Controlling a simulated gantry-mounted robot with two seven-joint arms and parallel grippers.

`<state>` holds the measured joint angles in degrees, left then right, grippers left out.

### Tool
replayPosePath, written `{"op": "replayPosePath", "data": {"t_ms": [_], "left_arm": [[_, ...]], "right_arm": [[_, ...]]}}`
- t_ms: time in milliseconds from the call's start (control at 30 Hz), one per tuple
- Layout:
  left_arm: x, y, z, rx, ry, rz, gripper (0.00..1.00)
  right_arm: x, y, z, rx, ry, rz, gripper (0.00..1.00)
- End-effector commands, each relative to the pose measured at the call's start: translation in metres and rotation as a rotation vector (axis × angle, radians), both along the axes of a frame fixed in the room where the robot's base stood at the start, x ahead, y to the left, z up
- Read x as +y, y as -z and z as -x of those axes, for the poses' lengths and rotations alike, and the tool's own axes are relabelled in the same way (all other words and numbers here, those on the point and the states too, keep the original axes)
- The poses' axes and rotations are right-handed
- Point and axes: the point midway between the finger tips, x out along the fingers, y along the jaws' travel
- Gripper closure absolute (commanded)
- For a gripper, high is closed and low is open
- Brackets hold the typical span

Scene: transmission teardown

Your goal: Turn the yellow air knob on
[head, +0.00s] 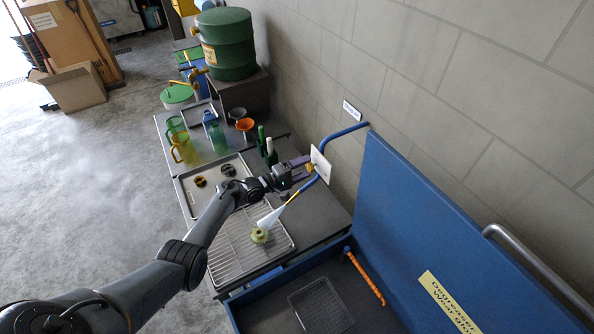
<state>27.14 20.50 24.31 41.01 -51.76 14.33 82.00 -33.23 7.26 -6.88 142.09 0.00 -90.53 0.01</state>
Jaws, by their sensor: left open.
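The small yellow air knob (310,168) sits in front of a white plate (321,164) by the block wall, on the line of a blue air hose (341,135). My left gripper (303,169) reaches in from the left with its purple-tipped fingers open. The fingertips are at the knob, one on its far side and one on its near side; I cannot tell whether they touch it. The fingers partly hide the knob, so its turn position is unclear. My right gripper is out of view.
A white-tipped air nozzle (269,219) hangs below the gripper, above a wire rack (225,256) with a yellow-green part (259,236). Green-handled tools (266,146) stand just behind the arm. A blue wash tub with a raised lid (425,215) is at right.

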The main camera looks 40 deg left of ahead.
Motion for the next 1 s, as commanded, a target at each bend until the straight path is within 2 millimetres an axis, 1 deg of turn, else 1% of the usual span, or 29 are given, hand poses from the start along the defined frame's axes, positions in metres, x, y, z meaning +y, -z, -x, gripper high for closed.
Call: {"op": "replayPosePath", "data": {"t_ms": [167,267,500,700,833,1000], "left_arm": [[0.005,0.0,0.013,0.001,-0.001,0.0,0.31],[0.009,0.0,0.027,0.002,-0.002,-0.001,0.31],[0.023,0.001,0.067,0.002,0.0,-0.001,0.31],[0.031,0.001,0.091,0.0,0.0,0.0,0.31],[0.034,0.0,0.099,0.0,0.0,0.0,0.31],[0.035,0.0,0.101,-0.001,0.0,0.001,0.31]], "right_arm": [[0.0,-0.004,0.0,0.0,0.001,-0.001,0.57],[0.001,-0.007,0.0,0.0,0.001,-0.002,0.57],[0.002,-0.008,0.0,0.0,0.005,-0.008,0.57],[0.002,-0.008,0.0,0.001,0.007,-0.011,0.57],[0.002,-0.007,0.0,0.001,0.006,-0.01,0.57],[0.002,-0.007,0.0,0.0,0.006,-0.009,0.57]]}}
